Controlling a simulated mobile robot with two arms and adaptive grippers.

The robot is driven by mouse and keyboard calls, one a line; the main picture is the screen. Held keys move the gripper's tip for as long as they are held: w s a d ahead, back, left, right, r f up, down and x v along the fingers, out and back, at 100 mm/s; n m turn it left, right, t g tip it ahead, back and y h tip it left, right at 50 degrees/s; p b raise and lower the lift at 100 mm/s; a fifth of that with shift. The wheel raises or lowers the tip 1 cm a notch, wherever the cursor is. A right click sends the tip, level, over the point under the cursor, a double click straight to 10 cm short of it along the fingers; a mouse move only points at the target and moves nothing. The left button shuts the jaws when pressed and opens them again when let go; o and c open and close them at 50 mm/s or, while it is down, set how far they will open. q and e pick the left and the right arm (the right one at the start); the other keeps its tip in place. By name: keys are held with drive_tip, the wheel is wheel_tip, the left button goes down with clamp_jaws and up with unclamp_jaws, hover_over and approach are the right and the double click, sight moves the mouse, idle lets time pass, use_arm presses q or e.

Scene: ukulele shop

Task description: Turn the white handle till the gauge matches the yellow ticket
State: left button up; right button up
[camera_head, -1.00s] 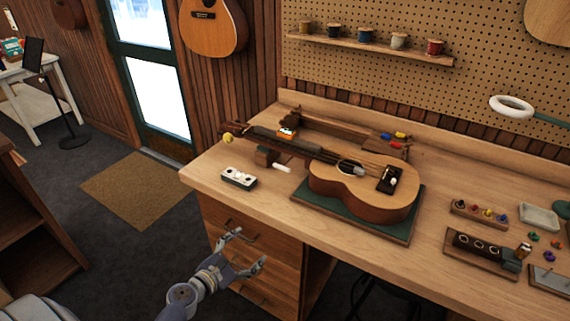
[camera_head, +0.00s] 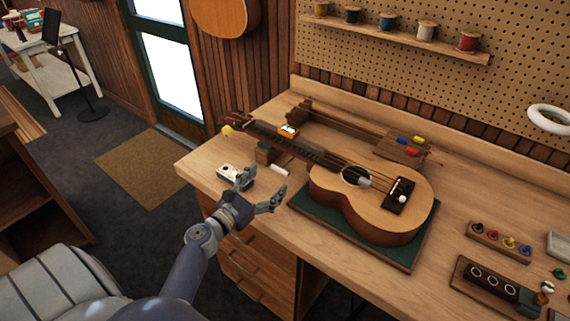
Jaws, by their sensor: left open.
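A ukulele (camera_head: 340,185) lies on a green mat (camera_head: 405,254) on the bench, its neck pointing left. A small orange device (camera_head: 288,131) with a lit face, perhaps the gauge, is behind the neck. A short white cylinder (camera_head: 279,169), perhaps the white handle, lies in front of the neck. A small yellow piece (camera_head: 227,131) is at the headstock; I cannot tell whether it is the ticket. My left gripper (camera_head: 263,190) is open and empty at the bench's front edge, partly covering a small white box (camera_head: 236,174). My right gripper is out of view.
Spools stand on a shelf (camera_head: 400,35) on the pegboard. Drawers (camera_head: 245,262) are below my left gripper.

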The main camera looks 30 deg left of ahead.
sight(283, 167)
use_arm(q)
drive_tip(key=w, duration=0.2)
drive_tip(key=w+p, duration=0.1)
drive_tip(key=w, duration=0.2)
drive_tip(key=shift+d+r, duration=0.15)
drive_tip(key=shift+d, duration=0.05)
drive_tip(key=w, duration=0.2)
drive_tip(key=shift+w+d, duration=0.1)
drive_tip(key=shift+w, duration=0.35)
drive_tip(key=c, duration=1.1)
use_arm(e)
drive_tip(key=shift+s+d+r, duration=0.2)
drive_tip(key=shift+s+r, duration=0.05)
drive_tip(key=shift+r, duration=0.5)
use_arm(q)
drive_tip(key=shift+f, duration=0.2)
drive_tip(key=shift+c, duration=0.5)
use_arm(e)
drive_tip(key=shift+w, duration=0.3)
